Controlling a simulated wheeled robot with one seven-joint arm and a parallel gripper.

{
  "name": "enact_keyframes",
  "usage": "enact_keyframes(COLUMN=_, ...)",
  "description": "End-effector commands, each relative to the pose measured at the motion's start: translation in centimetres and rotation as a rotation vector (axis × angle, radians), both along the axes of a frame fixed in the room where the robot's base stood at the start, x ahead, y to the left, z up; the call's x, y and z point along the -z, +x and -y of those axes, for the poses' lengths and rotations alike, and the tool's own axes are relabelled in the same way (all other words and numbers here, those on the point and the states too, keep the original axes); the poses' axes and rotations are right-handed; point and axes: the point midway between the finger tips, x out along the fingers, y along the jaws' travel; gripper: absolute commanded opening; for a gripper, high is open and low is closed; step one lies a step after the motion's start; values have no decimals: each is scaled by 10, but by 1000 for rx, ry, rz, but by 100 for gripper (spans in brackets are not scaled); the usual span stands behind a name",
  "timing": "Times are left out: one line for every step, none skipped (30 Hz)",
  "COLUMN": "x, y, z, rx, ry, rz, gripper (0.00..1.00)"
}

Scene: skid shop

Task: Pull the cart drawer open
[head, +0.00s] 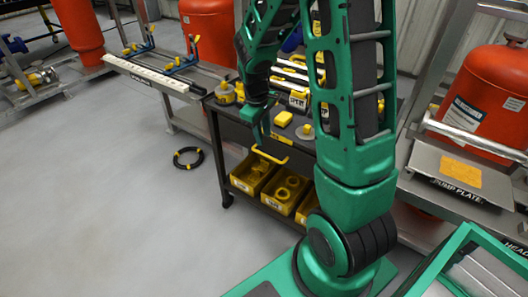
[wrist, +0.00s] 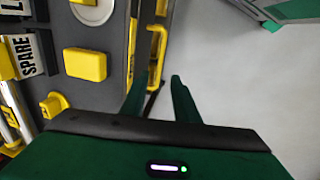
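The cart (head: 213,128) has a dark top and a drawer front along its upper edge. A yellow bar handle (head: 270,156) stands out from the drawer front. My gripper (head: 261,138) points down just above the handle. In the wrist view, my gripper (wrist: 158,82) is open, with its two green fingers apart. The yellow handle (wrist: 157,45) shows ahead of the gap between the fingertips, nearer the left one. I cannot tell whether a finger touches it. The drawer looks closed; my arm hides part of the cart.
Yellow bins (head: 252,173) with parts sit on the cart's lower shelf. A yellow block (head: 283,119) and SPARE-labelled items (wrist: 24,55) lie on top. A black cable coil (head: 188,157) lies on the floor. The grey floor (head: 110,200) left of the cart is clear.

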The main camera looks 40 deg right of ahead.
Motion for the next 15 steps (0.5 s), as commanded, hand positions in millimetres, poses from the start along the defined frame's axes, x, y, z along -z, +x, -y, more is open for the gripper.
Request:
enact_keyframes(x=8, y=0, z=2, rx=2, ry=0, rz=-3, gripper=28)
enact_keyframes(x=13, y=0, z=3, rx=2, ry=1, rz=-4, gripper=28)
enact_keyframes(x=19, y=0, z=4, rx=3, ry=1, rz=-4, gripper=28)
enact_keyframes(x=24, y=0, z=5, rx=4, ry=1, rz=-4, gripper=28)
enact_keyframes(x=30, y=0, z=6, rx=4, ry=0, rz=-5, gripper=28)
enact_keyframes(x=37, y=1, z=8, rx=5, ry=1, rz=-4, gripper=28)
enact_keyframes(x=42, y=1, z=9, rx=5, ry=1, rz=-6, gripper=28)
enact_keyframes(x=47, y=1, z=10, rx=5, ry=0, rz=-5, gripper=28)
enact_keyframes(x=54, y=2, z=11, rx=5, ry=0, rz=-5, gripper=28)
enact_keyframes(x=59, y=2, z=11, rx=5, ry=0, rz=-5, gripper=28)
enact_keyframes(x=63, y=2, z=12, rx=5, ry=1, rz=-4, gripper=28)
enact_keyframes(x=69, y=2, z=13, rx=5, ry=1, rz=-4, gripper=28)
enact_keyframes(x=73, y=3, z=14, rx=5, ry=1, rz=-4, gripper=28)
enact_keyframes(x=76, y=3, z=15, rx=4, ry=1, rz=-3, gripper=28)
enact_keyframes(x=80, y=3, z=15, rx=5, ry=1, rz=-3, gripper=28)
